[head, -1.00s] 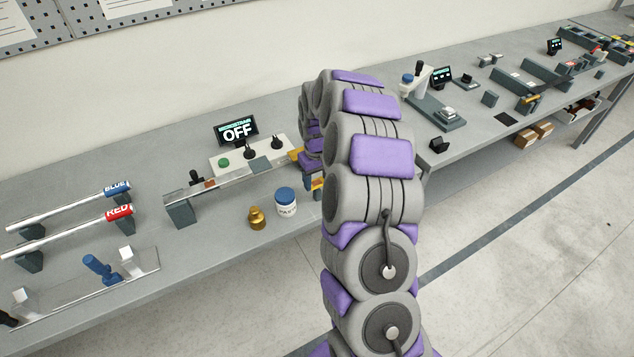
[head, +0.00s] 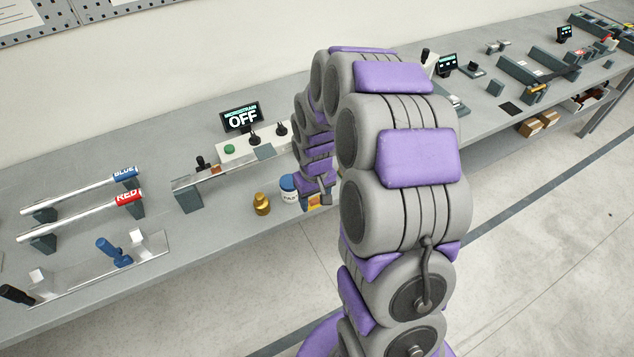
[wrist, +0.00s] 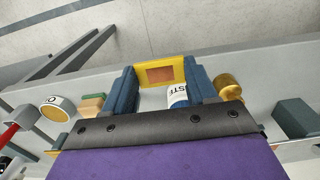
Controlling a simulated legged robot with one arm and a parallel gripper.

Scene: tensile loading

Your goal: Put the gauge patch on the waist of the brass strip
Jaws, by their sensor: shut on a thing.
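My gripper (head: 318,198) is at the front part of the bench, just right of the white paste jar. In the wrist view its two blue-grey fingers (wrist: 161,88) are shut on the gauge patch (wrist: 159,74), a yellow piece with an orange-brown rectangle. A bit of yellow also shows at the gripper in the head view. On the far right of the bench, a small yellow-orange piece (head: 537,88) sits by dark fixtures. It may be the brass strip, but it is too small to tell, and its waist cannot be made out.
The paste jar (head: 289,189) and a brass weight (head: 262,204) stand near the gripper. Behind are a silver bar on a dark block (head: 189,201) and a display reading OFF (head: 241,118). The floor (head: 560,230) in front of the bench is clear.

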